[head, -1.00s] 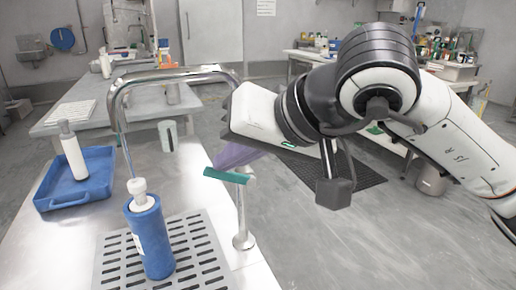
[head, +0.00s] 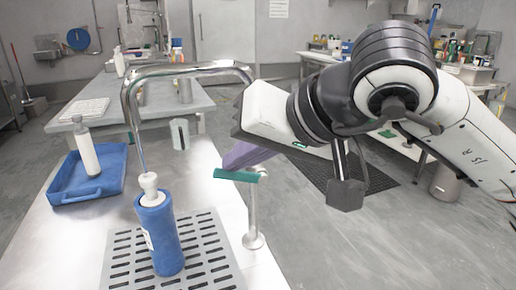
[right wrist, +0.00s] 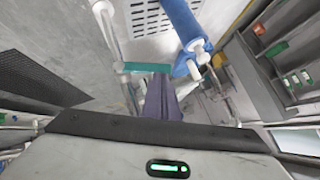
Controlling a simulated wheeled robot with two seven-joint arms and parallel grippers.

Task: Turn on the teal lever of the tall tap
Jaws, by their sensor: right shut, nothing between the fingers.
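The tall chrome tap (head: 253,215) rises from the right edge of the steel counter, and its spout arches left over a blue bottle (head: 160,236). Its teal lever (head: 236,175) sticks out to the left of the post, and it also shows in the right wrist view (right wrist: 143,67). My right gripper (head: 240,156) has purple fingers that are shut and empty. The fingertips are right at the lever, just behind it in the head view and close beside it in the right wrist view (right wrist: 160,84). I cannot tell if they touch. My left gripper is not in view.
The blue bottle with a white cap stands on a slotted drain plate (head: 215,252) under the spout. A blue tray (head: 112,180) with a white bottle (head: 86,148) lies at the left. A pale cup (head: 180,134) stands behind the spout. Open floor lies to the right.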

